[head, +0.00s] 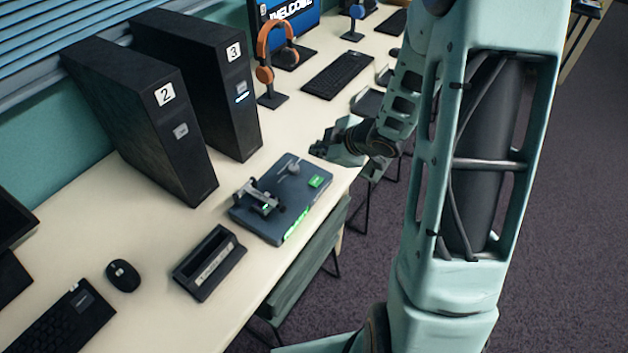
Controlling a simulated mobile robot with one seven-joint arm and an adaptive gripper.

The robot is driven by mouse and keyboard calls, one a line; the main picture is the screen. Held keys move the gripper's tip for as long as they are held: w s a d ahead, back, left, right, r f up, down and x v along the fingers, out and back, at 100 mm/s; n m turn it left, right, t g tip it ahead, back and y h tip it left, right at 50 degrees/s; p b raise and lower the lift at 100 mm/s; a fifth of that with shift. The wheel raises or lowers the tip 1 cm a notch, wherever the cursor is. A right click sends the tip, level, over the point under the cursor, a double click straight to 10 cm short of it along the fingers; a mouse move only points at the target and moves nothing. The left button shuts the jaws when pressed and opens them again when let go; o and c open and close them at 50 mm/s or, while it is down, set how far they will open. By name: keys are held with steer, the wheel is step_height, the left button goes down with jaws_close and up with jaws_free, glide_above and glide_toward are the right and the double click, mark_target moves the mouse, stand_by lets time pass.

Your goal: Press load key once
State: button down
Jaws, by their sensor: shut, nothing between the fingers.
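A dark blue-grey flat device (263,222) lies near the front edge of the white table. A small bright green key (315,181) is on its top at the right; its marking is too small to read, so I cannot tell if it is the load key. A grey bracket-like fixture (262,196) and a small grey knob-like part (291,168) are also on top. A green glowing strip (297,226) shows on its front side. My gripper (318,151) is shut and empty, beyond the device's upper right corner, apart from the green key.
Two black computer towers, marked 2 (150,130) and 3 (215,90), stand behind the device. A black tray-like holder (209,264) and a mouse (123,276) lie to its left. Orange headphones on a stand (272,75) and a keyboard (338,75) are farther along.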

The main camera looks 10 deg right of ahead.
mark_target(317, 182)
steer(key=shift+f, duration=0.1)
step_height(317, 182, down, 9)
steer(key=b, duration=0.8)
steer(key=shift+r, duration=0.2)
steer(key=shift+f+b, duration=0.15)
steer(key=shift+b, duration=0.2)
stand_by(0.8)
steer(key=shift+f, duration=0.3)
steer(key=shift+f+b, duration=0.4)
steer(key=shift+b, duration=0.15)
stand_by(0.4)
steer(key=shift+r, duration=0.1)
steer(key=shift+r+p, duration=0.75)
steer(key=shift+p, duration=0.1)
